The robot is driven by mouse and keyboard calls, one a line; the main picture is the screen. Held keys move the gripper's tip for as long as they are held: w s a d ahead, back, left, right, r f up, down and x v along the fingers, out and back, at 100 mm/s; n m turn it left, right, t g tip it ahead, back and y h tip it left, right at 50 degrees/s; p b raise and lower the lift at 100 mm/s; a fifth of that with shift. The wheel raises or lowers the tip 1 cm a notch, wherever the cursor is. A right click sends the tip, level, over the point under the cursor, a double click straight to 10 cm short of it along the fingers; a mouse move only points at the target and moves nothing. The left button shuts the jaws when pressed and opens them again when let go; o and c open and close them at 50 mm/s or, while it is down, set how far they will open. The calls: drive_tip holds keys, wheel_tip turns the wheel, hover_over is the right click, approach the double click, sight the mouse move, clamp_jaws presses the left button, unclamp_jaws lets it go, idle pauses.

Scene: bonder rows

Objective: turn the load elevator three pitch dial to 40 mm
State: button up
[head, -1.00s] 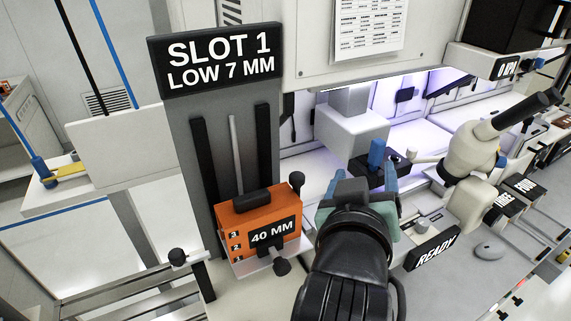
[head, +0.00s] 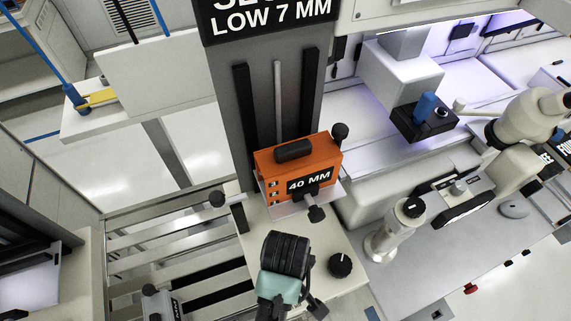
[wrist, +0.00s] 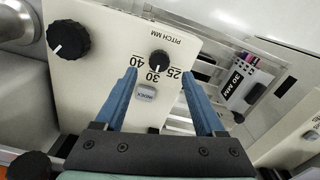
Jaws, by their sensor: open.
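The pitch dial is a small black knob (wrist: 158,61) on a pale panel (wrist: 98,65), under upside-down PITCH MM lettering in the wrist view. Marks 25, 30 and 40 lie around it; its white pointer looks to be near 30, though it is small. My gripper (wrist: 161,76) is open and empty, its two blue fingers on either side of the dial area. I cannot tell whether they touch the panel. In the head view, my gripper's teal body (head: 277,286) is at the bottom, its fingertips hidden.
A grey INDEX button (wrist: 146,92) sits close to the dial. A larger black knob (wrist: 68,39) is on the same panel; a black knob (head: 340,264) also shows in the head view. An orange 40 MM magazine (head: 297,160) stands behind my arm. A 30 MM label (wrist: 236,82) shows at right.

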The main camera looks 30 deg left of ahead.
wheel_tip(320, 180, down, 6)
drive_tip(key=shift+r, duration=0.1)
idle(0.4)
clamp_jaws()
